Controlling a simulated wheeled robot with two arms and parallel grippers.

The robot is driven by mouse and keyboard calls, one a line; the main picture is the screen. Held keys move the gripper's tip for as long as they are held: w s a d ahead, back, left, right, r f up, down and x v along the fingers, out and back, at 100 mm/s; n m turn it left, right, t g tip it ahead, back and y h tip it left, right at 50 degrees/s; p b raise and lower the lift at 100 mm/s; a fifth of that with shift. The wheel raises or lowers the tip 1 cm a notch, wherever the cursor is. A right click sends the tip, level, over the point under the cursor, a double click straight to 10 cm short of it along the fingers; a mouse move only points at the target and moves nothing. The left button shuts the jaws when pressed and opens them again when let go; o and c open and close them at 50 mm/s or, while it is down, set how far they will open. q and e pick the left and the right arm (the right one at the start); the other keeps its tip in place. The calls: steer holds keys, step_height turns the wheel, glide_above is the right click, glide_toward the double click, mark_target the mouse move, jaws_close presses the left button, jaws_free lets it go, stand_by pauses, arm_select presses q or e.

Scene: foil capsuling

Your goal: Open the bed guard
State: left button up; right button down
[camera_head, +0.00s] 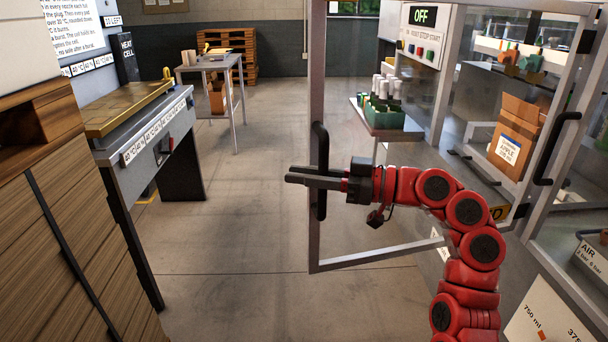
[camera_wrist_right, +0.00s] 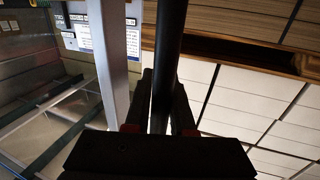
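A clear guard door with a grey metal frame (camera_head: 316,90) stands swung out from the machine on the right, into the aisle. Its upright black handle (camera_head: 321,140) is on the free edge. My right gripper (camera_head: 312,179) is at the lower part of this handle, with its fingers on either side. In the right wrist view the black handle bar (camera_wrist_right: 168,50) runs between the two fingers of the gripper (camera_wrist_right: 164,105), which look closed on it. The door's frame post (camera_wrist_right: 108,60) is just left of the bar there. My left gripper is not in view.
Another framed door with a black handle (camera_head: 557,150) is at the right. A cardboard box (camera_head: 517,135) is inside the machine. A green crate (camera_head: 385,115) of bottles stands behind the open door. The middle floor is clear.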

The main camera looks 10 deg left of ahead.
steer(key=c, duration=0.8)
jaws_free()
steer(key=shift+s, duration=0.1)
steer(key=shift+o, duration=0.2)
steer(key=shift+d, duration=0.1)
steer(key=s+d, duration=0.1)
steer(key=d, duration=1.6)
steer(key=shift+s, duration=0.15)
steer(key=shift+d, duration=0.1)
